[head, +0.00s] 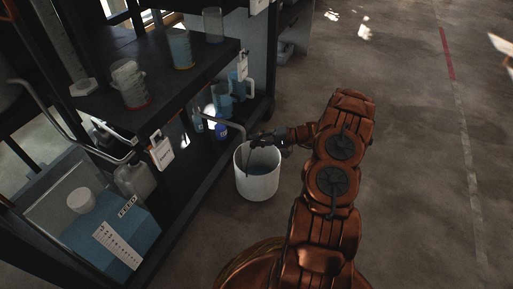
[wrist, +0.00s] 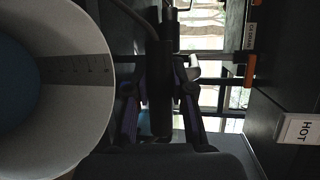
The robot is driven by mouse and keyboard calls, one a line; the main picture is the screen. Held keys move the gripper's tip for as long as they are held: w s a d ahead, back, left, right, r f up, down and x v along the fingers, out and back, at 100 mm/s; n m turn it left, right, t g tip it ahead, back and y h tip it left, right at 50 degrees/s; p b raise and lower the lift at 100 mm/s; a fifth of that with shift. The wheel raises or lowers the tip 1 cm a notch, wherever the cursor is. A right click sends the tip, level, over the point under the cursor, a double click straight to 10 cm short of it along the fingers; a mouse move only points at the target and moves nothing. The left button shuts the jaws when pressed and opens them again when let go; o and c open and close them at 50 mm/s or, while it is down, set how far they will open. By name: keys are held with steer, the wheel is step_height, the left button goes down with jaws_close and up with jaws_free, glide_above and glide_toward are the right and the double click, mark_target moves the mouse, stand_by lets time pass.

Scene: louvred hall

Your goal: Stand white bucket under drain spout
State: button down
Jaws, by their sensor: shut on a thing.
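The white bucket (head: 257,184) is upright beside the right edge of the dark rack. Its bluish inside and a row of scale marks show in the wrist view, where its pale wall (wrist: 95,30) fills the left side. My gripper (head: 256,142) is at the bucket's far rim, shut on the bucket; the exact grip is hard to see. In the wrist view my fingers (wrist: 160,100) close around a dark bar beside the rim.
The rack's top shelf (head: 150,50) holds glass beakers. Its lower shelf holds jugs, a blue-capped bottle (head: 221,131) and a blue box (head: 120,235). A HOT tag (wrist: 304,131) hangs near my gripper. The concrete floor (head: 420,190) on the right is clear.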

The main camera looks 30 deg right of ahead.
steer(key=shift+f+b, duration=0.75)
steer(key=shift+f, duration=0.9)
steer(key=c, duration=1)
jaws_free()
steer(key=shift+f, duration=0.15)
